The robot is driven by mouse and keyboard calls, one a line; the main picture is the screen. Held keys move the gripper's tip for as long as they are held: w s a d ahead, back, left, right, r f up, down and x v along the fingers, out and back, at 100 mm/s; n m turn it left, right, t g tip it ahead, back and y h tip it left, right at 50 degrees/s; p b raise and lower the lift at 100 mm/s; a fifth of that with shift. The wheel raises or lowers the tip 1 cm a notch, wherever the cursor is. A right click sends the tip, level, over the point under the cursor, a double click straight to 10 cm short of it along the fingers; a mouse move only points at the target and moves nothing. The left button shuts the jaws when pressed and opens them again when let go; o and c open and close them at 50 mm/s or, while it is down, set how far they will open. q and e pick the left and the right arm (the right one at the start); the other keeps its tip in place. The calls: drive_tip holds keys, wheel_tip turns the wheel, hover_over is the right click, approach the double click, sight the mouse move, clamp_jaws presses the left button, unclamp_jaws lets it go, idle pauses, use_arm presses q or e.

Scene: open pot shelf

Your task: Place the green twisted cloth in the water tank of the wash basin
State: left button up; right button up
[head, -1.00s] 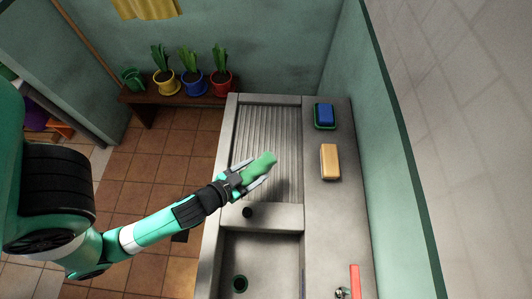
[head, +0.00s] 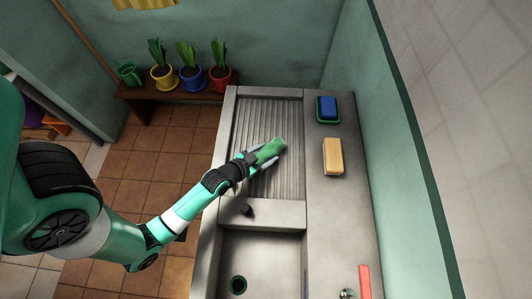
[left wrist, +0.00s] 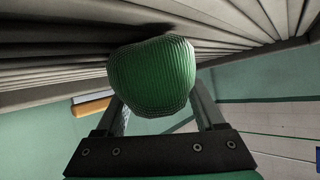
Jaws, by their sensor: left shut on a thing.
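The green twisted cloth (head: 269,151) is held between the fingers of my left gripper (head: 262,158), over the ribbed washboard (head: 268,112) of the wash basin. In the left wrist view the cloth (left wrist: 152,77) fills the space between the two fingers, with the ribbed surface close by it. I cannot tell whether the cloth touches the ribs. The water tank (head: 262,252) is the deep compartment at the front of the basin, with a dark round drain (head: 238,284). My right gripper is not in view.
A ledge right of the washboard carries a blue block on a green dish (head: 327,109) and a tan block (head: 333,156). A dark knob (head: 247,210) sits on the divider (head: 275,213). A red bar (head: 364,282) lies near the tap (head: 347,294). Potted plants (head: 192,77) stand behind left.

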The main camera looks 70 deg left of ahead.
use_arm(q)
drive_tip(key=o, duration=1.6)
drive_tip(key=shift+c, duration=0.2)
drive_tip(key=shift+s+d+r, duration=0.1)
drive_tip(key=shift+s+r, duration=0.1)
drive_tip(key=shift+r, duration=0.05)
drive_tip(key=p+v, duration=0.2)
drive_tip(key=v, duration=0.9)
drive_tip(key=shift+s+d+r+p, duration=0.1)
drive_tip(key=shift+s+p, duration=0.1)
drive_tip(key=shift+p, duration=0.15)
